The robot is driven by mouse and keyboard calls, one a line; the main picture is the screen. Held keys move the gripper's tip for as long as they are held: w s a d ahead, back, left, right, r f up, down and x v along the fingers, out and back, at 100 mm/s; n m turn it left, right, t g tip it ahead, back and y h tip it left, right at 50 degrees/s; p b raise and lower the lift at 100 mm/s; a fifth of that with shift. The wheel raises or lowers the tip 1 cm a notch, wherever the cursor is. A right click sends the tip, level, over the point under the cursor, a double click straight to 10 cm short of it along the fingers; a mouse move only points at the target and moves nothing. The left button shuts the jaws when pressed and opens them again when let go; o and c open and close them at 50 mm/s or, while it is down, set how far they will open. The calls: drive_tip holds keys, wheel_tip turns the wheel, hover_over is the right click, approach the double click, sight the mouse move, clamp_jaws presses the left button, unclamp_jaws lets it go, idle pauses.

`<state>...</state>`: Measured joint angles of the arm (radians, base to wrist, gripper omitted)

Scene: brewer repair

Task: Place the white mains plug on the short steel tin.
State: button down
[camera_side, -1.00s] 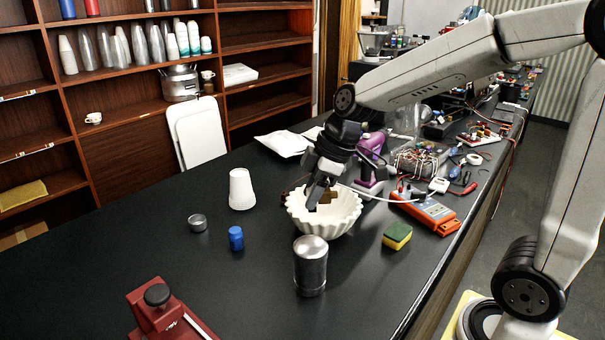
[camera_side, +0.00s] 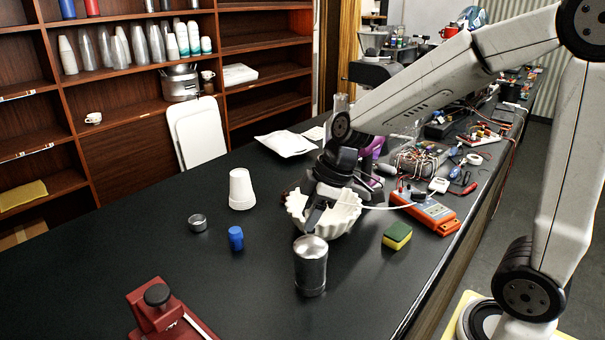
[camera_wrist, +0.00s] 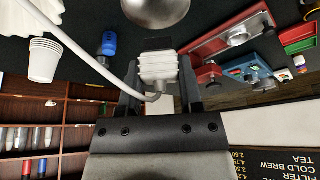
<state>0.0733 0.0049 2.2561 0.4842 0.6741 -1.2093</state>
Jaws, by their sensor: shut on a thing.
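The white mains plug (camera_wrist: 158,67) is held between the two fingers of my gripper (camera_wrist: 158,82) in the wrist view, with its white cord trailing to the upper left. In the side view my gripper (camera_side: 314,220) is in front of the fluted white bowl (camera_side: 345,222), just above and behind a steel canister with a rounded top (camera_side: 310,268). The plug itself is hard to make out there. The canister's top shows at the upper edge of the wrist view (camera_wrist: 155,8). A much lower round steel tin (camera_side: 198,224) stands farther left on the bench.
A blue small container (camera_side: 236,238) and white stacked cups (camera_side: 241,190) stand left of the bowl. A red device (camera_side: 165,310) stands at the front.

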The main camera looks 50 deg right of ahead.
drive_tip(key=shift+f, duration=1.75)
drive_tip(key=shift+f, duration=0.15)
drive_tip(key=shift+c, duration=1.3)
unclamp_jaws()
drive_tip(key=v, duration=1.2)
